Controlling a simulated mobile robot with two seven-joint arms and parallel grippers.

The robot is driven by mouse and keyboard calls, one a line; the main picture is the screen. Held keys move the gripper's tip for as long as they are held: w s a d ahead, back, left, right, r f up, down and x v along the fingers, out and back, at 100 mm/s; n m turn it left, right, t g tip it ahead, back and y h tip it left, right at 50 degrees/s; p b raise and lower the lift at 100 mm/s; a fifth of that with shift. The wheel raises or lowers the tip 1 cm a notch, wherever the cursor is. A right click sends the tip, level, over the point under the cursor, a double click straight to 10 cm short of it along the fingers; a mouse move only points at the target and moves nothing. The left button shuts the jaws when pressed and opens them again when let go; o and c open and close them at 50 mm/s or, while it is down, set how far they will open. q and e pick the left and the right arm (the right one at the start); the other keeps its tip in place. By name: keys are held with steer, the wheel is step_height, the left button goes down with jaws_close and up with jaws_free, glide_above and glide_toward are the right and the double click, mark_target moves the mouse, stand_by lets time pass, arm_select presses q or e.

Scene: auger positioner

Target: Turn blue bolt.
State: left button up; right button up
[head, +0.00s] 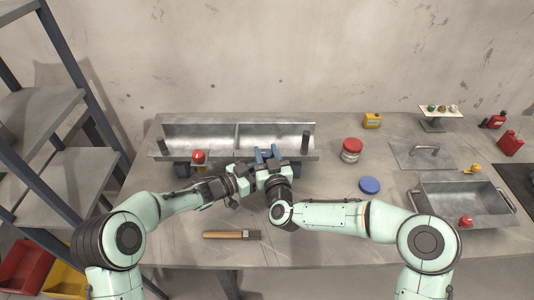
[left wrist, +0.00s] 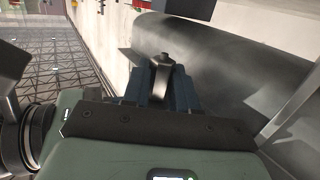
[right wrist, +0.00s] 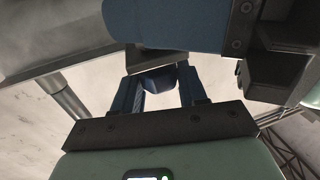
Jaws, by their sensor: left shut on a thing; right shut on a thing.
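A long metal trough (head: 200,137) with two compartments stands at the back of the table. My right gripper (head: 268,156) is at its front, right of the middle. In the right wrist view its blue fingers are shut on a small dark blue piece, which looks like the blue bolt (right wrist: 160,80). In the head view the grippers hide most of this spot. My left gripper (left wrist: 163,85) is close beside the right one, at the trough's front. It is shut on a dark metal piece (left wrist: 163,66) that I cannot identify.
A red-capped part (head: 198,157) is at the trough's front left. A brush (head: 225,235) lies in front of my arms. A red-lidded jar (head: 351,149), a blue lid (head: 369,185) and a metal tray (head: 440,205) are on the right. A shelf (head: 70,170) stands left.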

steer(key=shift+m+h, duration=0.6)
steer(key=shift+h, duration=0.6)
steer(key=o, duration=1)
steer(key=shift+w, duration=0.1)
steer(key=s, duration=0.8)
steer(key=s+d, duration=0.1)
steer(key=s, duration=0.3)
